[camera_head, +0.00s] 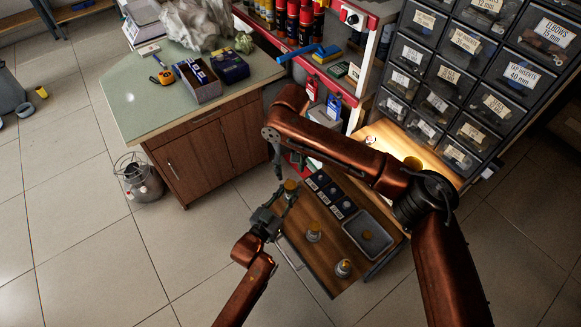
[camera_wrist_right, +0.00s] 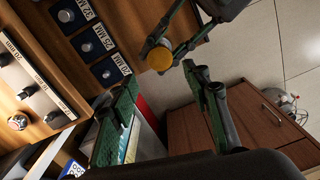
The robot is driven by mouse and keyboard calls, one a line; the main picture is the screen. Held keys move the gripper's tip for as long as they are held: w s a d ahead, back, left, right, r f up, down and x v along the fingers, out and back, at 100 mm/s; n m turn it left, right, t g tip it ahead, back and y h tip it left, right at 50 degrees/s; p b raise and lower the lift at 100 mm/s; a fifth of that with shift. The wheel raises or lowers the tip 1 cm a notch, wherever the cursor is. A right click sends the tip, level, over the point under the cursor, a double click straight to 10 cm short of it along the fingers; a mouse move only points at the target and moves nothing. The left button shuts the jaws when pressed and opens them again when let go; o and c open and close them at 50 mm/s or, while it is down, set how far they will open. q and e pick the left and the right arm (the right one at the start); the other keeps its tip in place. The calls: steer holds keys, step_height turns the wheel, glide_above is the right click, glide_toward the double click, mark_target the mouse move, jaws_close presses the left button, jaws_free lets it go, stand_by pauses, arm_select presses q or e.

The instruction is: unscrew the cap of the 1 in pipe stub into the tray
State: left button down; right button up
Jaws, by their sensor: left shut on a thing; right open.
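In the head view my left gripper (camera_head: 279,199) is shut on a pipe stub with a yellow-brown cap (camera_head: 290,185), held at the left edge of a small wooden bench (camera_head: 331,275). In the right wrist view this cap (camera_wrist_right: 159,59) faces the camera, with grey metal beneath it. My right gripper (camera_wrist_right: 165,97) is open and empty, its two green fingers pointing toward the held stub but apart from it. A grey tray (camera_head: 385,250) on the bench holds one yellow-brown round piece (camera_head: 367,235). The stub's size cannot be read.
Two more capped stubs (camera_head: 313,232) (camera_head: 343,268) stand on the bench. A dark labelled slot panel (camera_head: 331,194) lies behind them. A green-topped cabinet (camera_head: 185,100) stands left; labelled drawers (camera_head: 470,75) stand right. Floor is free at the lower left.

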mark_target(290, 184)
steer(key=shift+m, duration=1)
steer(key=shift+f, duration=3.95)
steer(key=shift+c, duration=0.3)
steer(key=c, duration=1.1)
steer(key=n, duration=0.7)
steer(key=shift+c, duration=0.2)
steer(key=n, duration=0.5)
steer(key=shift+n, duration=0.4)
steer(key=shift+r, duration=0.15)
steer(key=shift+r, duration=1)
